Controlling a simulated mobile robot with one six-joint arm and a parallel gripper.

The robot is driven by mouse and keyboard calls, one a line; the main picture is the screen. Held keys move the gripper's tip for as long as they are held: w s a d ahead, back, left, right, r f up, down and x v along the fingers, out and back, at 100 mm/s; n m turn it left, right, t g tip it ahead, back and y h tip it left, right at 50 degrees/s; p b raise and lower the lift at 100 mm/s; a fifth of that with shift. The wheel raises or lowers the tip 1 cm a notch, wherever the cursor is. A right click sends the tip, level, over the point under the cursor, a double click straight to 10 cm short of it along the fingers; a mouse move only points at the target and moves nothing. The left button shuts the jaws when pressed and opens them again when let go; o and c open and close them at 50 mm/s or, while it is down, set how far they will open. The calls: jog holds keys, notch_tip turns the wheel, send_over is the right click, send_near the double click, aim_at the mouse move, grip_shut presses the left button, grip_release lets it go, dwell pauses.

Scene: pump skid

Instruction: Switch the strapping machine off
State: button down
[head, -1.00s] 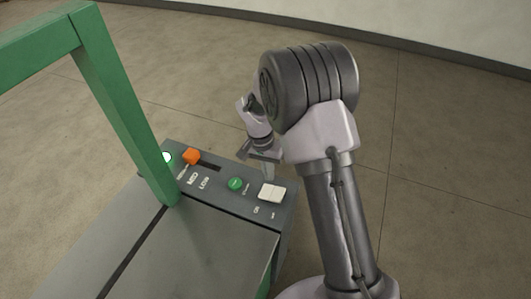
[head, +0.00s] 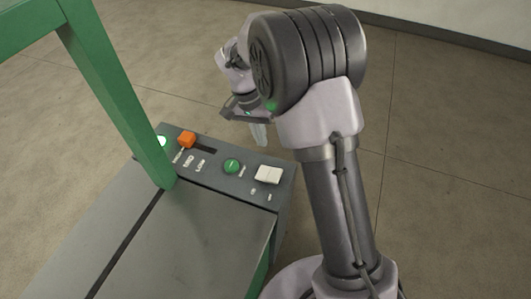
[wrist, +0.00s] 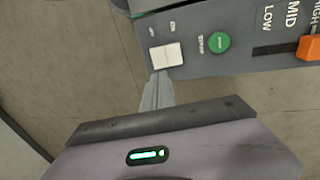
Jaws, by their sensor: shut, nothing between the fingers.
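The strapping machine has a grey body with a dark control panel (head: 213,174) under a green arch (head: 118,95). A white rocker switch (head: 269,174) sits at the panel's right end. In the wrist view the switch (wrist: 167,56) lies just beyond my fingertips, with two small labels beside it that are too small to read. My gripper (head: 260,138) is shut and empty. It is behind the panel's far edge in the head view, apart from the switch. Its fingers (wrist: 158,82) point toward the switch in the wrist view.
A round green button (head: 232,166) is next to the switch. A lamp (head: 161,141) glows pale green by the arch post. The floor behind the panel is clear.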

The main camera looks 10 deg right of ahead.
jog(key=b+x, duration=0.1)
jog(key=x, duration=0.1)
jog(key=b, duration=0.5)
send_near(274, 176)
jog(key=x, duration=0.7)
jog(key=shift+a, duration=0.15)
